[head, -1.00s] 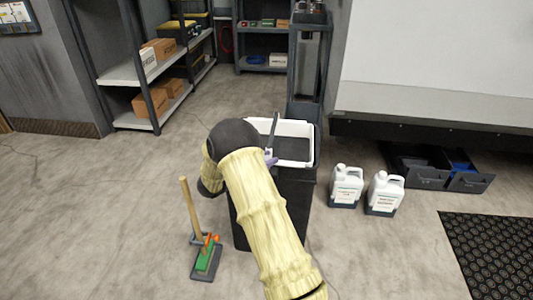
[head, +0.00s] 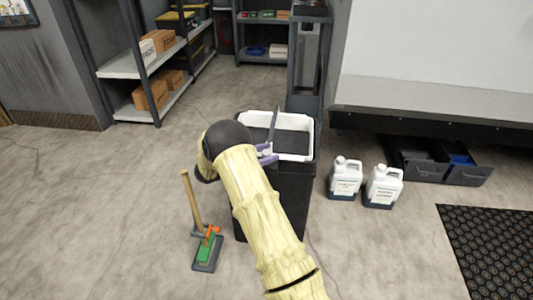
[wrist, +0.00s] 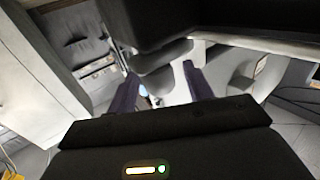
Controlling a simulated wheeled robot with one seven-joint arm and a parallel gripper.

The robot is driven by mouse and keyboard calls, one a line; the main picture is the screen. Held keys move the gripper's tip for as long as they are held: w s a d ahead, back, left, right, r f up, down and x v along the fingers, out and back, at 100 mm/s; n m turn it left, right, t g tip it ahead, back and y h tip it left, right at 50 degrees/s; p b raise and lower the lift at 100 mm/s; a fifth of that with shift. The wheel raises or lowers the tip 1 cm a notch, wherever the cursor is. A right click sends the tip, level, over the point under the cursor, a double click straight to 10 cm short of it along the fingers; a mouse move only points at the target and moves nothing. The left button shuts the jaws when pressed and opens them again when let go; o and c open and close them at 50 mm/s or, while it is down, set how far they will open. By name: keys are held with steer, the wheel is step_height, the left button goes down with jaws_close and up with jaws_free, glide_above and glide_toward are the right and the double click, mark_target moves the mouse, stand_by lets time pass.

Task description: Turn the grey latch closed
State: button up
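My gripper (head: 267,154) shows as purple fingers at the near left of a white-rimmed tray (head: 307,135) on a dark bin-like stand (head: 295,190). In the wrist view, the two purple fingers of my gripper (wrist: 161,82) are spread apart. A rounded grey piece (wrist: 165,55), which may be the grey latch, lies between and just beyond the fingertips; I cannot tell whether they touch it. A thin dark upright bar (head: 274,122) rises beside the gripper in the head view. My arm hides the stand's left part, and the latch's angle is unclear.
Two white jugs (head: 345,178) (head: 383,186) stand on the floor right of the stand. A wooden-handled brush-like tool (head: 208,248) stands at the left. Shelving (head: 130,72) is behind left, open dark drawers (head: 425,168) are at right. A black mat (head: 490,255) lies front right.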

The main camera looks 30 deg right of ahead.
steer(key=a+p, duration=0.3)
steer(key=a, duration=1.4)
steer(key=shift+w+a, duration=0.2)
steer(key=shift+a, duration=0.05)
